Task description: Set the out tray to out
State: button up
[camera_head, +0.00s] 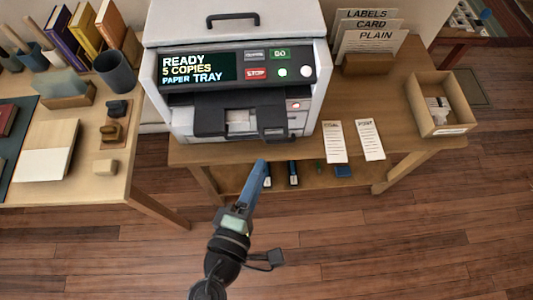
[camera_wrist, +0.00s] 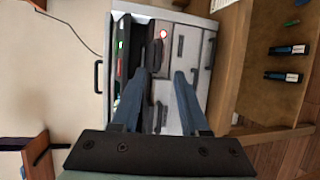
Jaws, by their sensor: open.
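The copier (camera_head: 158,105) stands on a wooden table, and its display (camera_head: 197,68) reads "READY 5 COPIES PAPER TRAY". Below the panel, a dark tray assembly (camera_head: 210,122) sits at the front, with a pale patch like paper in its middle. A dark flap or handle (camera_head: 275,134) juts forward at its right. I cannot tell which piece is the out tray or its setting. My gripper (camera_head: 263,163) is low in front of the copier, below that flap. In the wrist view my gripper (camera_wrist: 161,73) is open, its blue fingers apart before the sideways-seen copier front (camera_wrist: 187,45).
Paper slips (camera_head: 335,141) lie right of the copier, near a wooden box (camera_head: 441,104) and a card holder (camera_head: 369,64) with labelled dividers. Small dark-blue items (camera_head: 293,172) lie on the lower shelf. A desk (camera_head: 80,180) with books and stamps stands left. The floor in front is clear.

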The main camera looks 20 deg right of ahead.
jog(key=v, duration=0.4)
dwell(0.5)
jog(key=w+r+m+t+y+p, duration=0.1)
jog(key=w+r+m+t, duration=0.15)
jog(key=w+r, duration=0.5)
jog(key=w+r+m+t+y+p, duration=0.1)
jog(key=w+r+m, duration=0.25)
jog(key=r, duration=0.75)
jog(key=w+r+m+t+y+p, duration=0.1)
jog(key=w+r+m+t+y, duration=0.1)
jog(key=w+r, duration=0.55)
jog(key=s+a+r+m+t+y+p, duration=0.1)
jog(key=s+r+t+y, duration=0.1)
jog(key=r, duration=1)
jog(key=s+a+r+m+t+y, duration=0.1)
jog(key=s+r+t, duration=0.3)
jog(key=r, duration=0.8)
jog(key=s+a+r+m+t+y+p, duration=0.1)
jog(key=s+r+t+y, duration=0.1)
jog(key=r, duration=1)
jog(key=shift+s+a+t+y+p, duration=0.3)
jog(key=shift+s+t+y+p, duration=0.1)
jog(key=shift+s+t, duration=0.6)
